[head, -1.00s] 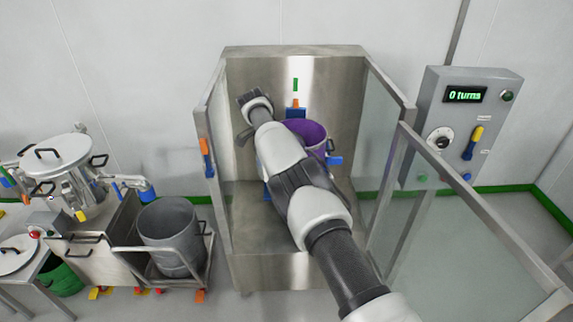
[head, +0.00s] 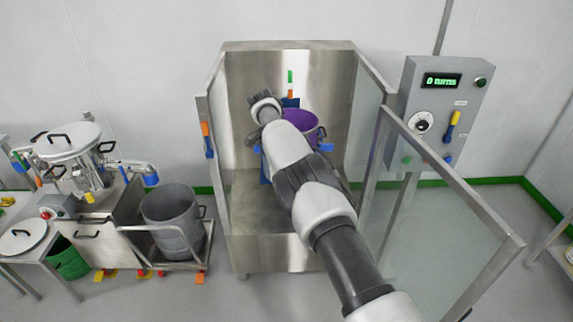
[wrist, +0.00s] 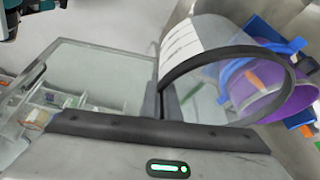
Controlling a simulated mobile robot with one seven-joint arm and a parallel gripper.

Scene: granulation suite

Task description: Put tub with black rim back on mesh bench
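The clear tub with a black rim (wrist: 165,72) and a white label shows in the wrist view. My gripper (wrist: 168,108) appears shut on its rim wall, with the tub tilted. In the head view my gripper (head: 262,108) is at the far end of my arm, inside the steel cabinet, left of a purple drum. The tub cannot be made out there, hidden by my arm. No mesh bench can be identified for sure.
The purple drum (head: 303,120) stands in the steel cabinet (head: 290,60). Its glass door (head: 445,215) stands open at right, below the control box (head: 443,100). A grey bin (head: 172,220) on a cart is at left. A bench edge (head: 555,245) shows at far right.

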